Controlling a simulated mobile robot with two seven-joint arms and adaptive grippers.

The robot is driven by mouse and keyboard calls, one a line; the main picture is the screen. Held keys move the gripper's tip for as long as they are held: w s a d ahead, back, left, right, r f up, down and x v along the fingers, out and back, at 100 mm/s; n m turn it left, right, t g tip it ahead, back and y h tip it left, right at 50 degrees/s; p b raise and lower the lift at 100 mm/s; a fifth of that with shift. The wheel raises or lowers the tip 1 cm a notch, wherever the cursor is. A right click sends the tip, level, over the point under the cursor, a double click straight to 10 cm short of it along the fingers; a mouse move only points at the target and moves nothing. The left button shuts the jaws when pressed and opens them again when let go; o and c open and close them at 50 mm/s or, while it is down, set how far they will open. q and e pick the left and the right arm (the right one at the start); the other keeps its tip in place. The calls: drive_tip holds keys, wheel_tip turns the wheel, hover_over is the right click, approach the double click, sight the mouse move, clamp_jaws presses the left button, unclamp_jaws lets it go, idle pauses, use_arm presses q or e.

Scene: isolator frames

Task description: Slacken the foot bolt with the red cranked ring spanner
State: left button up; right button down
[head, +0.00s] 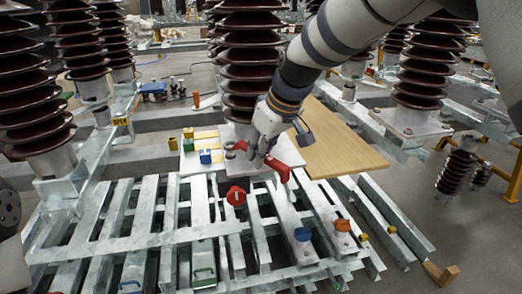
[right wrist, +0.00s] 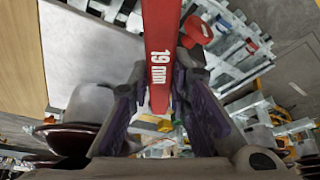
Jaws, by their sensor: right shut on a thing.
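My right gripper (head: 257,158) is shut on the red cranked ring spanner (head: 279,168), above the slatted steel frame and close to the foot of the middle insulator. In the right wrist view the spanner (right wrist: 158,55) stands between the two dark fingers, with "19 mm" on its red shank. One end shows right of the gripper in the head view. The foot bolt cannot be made out; the gripper and spanner cover part of the insulator's foot. My left gripper is not in view.
Brown ribbed insulators (head: 250,60) stand around the work area. A wooden board (head: 335,140) lies right of the gripper. The galvanised slats (head: 150,215) hold a red round item (head: 236,196), a blue one (head: 302,235) and an orange one (head: 343,226). Small coloured blocks (head: 205,157) sit left.

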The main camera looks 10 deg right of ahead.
drive_tip(key=shift+a+f, duration=0.1)
drive_tip(key=shift+f, duration=1)
idle(0.5)
drive_tip(key=shift+r, duration=0.1)
drive_tip(key=shift+r, duration=3.45)
